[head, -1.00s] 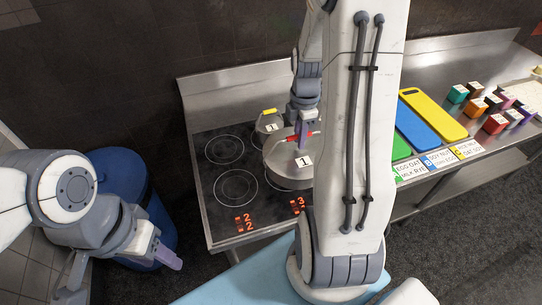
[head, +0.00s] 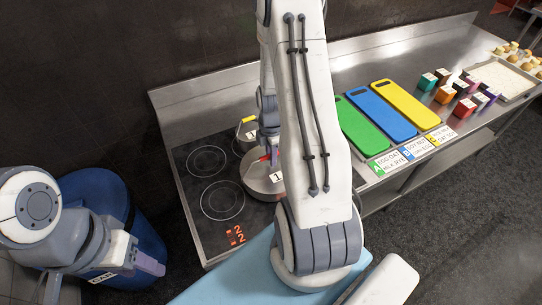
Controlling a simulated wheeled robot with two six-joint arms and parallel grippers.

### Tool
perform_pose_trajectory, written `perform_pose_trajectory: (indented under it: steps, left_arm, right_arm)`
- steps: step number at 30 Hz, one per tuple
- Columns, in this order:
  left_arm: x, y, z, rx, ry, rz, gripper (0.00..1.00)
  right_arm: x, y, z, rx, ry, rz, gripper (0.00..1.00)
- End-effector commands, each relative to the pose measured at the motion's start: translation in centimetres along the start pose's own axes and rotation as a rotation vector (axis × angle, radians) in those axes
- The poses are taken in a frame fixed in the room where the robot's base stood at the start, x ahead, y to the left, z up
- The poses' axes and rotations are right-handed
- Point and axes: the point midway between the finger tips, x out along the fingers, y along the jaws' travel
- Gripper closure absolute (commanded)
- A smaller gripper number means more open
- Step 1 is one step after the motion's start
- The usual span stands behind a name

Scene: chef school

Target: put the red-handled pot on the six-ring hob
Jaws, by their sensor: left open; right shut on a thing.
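The red-handled pot (head: 257,186) is a metal pot with a lid and a "1" tag. It is over the front middle part of the dark hob (head: 190,182), right of the front left ring. I cannot tell whether its base touches the hob. My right gripper (head: 270,156) points down and is shut on the pot's red handle (head: 265,158), which is partly hidden. My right arm hides the right part of the hob. My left gripper (head: 150,265) is open and empty at the lower left, off the hob, in front of the blue bin.
A yellow-handled pot (head: 246,137) stands at the back of the hob, behind the red-handled one. The two left rings are bare. Green (head: 360,127), blue (head: 382,110) and yellow (head: 405,103) boards lie on the counter to the right. A blue bin (head: 148,235) stands left.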

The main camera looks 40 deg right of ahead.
Motion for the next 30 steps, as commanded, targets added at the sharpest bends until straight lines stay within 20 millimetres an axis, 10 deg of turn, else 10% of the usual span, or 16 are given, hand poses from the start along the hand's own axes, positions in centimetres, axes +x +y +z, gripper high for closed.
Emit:
perform_pose_trajectory:
  steps: [14, 15, 17, 30]
  left_arm:
    - [0.05, 0.0, 0.0, 0.0, 0.0, 0.0, 0.5]
    - [0.01, 0.0, 0.0, 0.0, 0.0, 0.0, 0.5]
    - [-0.04, 0.0, -0.01, 0.0, 0.0, 0.0, 0.5]
    - [-0.02, 0.0, -0.01, 0.0, 0.0, 0.0, 0.5]
  right_arm:
    - [1.12, 0.04, 0.07, 0.001, -0.001, 0.002, 1.0]
    - [1.13, -0.01, 0.05, 0.001, 0.0, 0.001, 0.73]
    - [1.07, -0.01, 0.05, 0.001, 0.0, 0.001, 0.51]
    - [0.42, 0.06, 0.06, 0.001, -0.001, 0.003, 0.51]
